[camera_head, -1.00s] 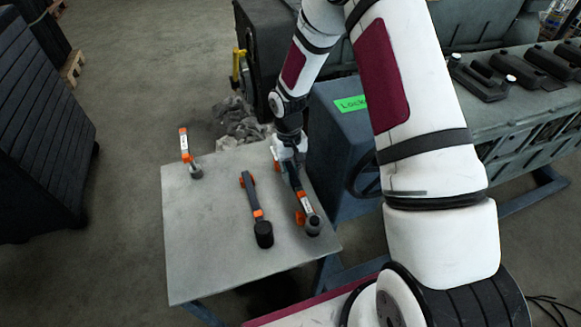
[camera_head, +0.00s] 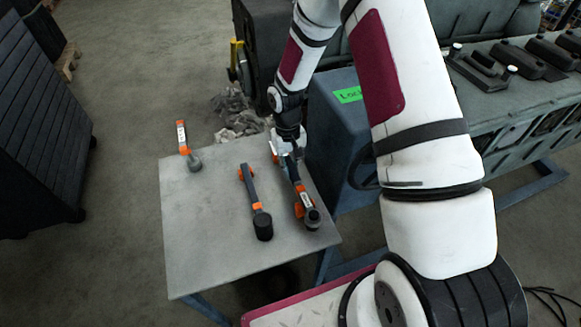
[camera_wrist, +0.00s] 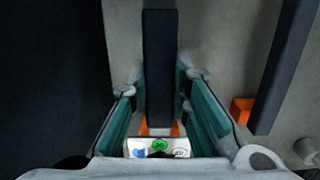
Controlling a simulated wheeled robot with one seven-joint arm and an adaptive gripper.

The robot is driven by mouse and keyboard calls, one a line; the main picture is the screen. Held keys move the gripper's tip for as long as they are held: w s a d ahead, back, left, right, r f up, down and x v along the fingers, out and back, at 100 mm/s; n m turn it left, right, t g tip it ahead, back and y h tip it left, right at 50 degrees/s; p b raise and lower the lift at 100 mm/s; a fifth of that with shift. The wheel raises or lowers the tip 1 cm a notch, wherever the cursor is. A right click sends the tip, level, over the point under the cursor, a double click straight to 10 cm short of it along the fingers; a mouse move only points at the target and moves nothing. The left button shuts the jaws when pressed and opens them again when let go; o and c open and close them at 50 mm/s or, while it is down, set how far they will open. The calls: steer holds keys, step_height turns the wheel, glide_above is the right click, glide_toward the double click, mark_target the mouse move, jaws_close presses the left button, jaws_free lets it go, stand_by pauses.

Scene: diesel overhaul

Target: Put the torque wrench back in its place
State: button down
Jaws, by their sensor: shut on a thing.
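A wrench-like tool with a dark handle and orange parts (camera_head: 302,195) lies along the right side of the grey table, its round dark head toward the near edge. My gripper (camera_head: 287,147) points down at its far end. In the wrist view the teal fingers (camera_wrist: 160,95) are shut on its dark handle (camera_wrist: 160,60), with a white label bearing a green dot below. A similar dark and orange tool (camera_head: 254,203) lies just to its left, also at the right of the wrist view (camera_wrist: 285,65). Whether the held tool touches the table is unclear.
The grey table (camera_head: 205,245) has clear room at its near left. A third orange-and-white-handled tool (camera_head: 184,145) is at the far left. A blue-grey box with a green label (camera_head: 343,150) stands close on the right. A dark slatted cabinet (camera_head: 40,140) is at left.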

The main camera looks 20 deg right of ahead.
steer(key=shift+f, duration=0.2)
steer(key=shift+f+b, duration=0.6)
steer(key=shift+f, duration=0.35)
steer(key=c, duration=1.4)
jaws_free()
